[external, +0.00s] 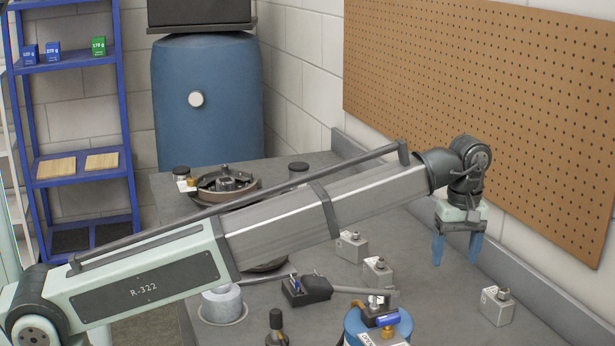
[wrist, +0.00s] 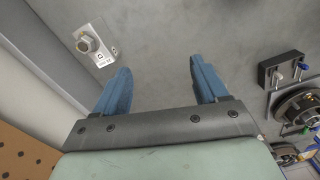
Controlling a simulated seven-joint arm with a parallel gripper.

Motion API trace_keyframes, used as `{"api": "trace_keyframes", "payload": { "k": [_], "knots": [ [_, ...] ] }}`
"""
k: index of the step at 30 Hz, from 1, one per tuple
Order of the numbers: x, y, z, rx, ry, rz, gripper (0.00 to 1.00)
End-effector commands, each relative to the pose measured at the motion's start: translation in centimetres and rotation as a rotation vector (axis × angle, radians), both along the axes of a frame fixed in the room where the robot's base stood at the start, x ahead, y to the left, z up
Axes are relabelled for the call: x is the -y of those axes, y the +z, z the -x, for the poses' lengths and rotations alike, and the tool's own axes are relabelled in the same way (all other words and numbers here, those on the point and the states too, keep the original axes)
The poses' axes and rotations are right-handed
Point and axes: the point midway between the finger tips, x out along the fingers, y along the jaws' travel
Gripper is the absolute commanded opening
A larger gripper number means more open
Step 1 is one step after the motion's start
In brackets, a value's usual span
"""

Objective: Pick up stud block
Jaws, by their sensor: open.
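Several small grey blocks with a stud on top and a white label stand on the grey workbench. In the external view, one stud block (external: 497,306) stands alone at the right, near the bench's back ledge. Two similar blocks, one farther back (external: 351,246) and one nearer (external: 376,271), stand left of my gripper. My gripper (external: 456,258) points down above the bench with its blue fingers apart and empty. In the wrist view, my gripper (wrist: 158,82) is open over bare bench, and a stud block (wrist: 96,46) lies beyond the left finger, apart from it.
The bench ledge and pegboard (external: 490,110) run along the right. A black fixture with a handle (external: 306,291), a blue-handled valve part (external: 380,320) and a round brown part (external: 222,184) stand on the bench. The bench (external: 420,290) is clear between my gripper and the lone block.

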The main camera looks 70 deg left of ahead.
Motion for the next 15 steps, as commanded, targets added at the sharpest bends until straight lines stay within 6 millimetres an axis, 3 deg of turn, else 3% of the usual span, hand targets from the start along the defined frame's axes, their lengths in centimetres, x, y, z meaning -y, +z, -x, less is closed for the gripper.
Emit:
{"api": "trace_keyframes", "payload": {
  "k": [1, 6, 15],
  "knots": [
    [1.2, 0.2, -1.5, -0.001, -0.050, 0.001, 0.72],
    [2.9, 0.4, -3.1, -0.001, -0.220, 0.004, 0.72],
    [4.3, 0.8, -6.1, -0.001, -0.607, 0.013, 0.72]
  ]
}}
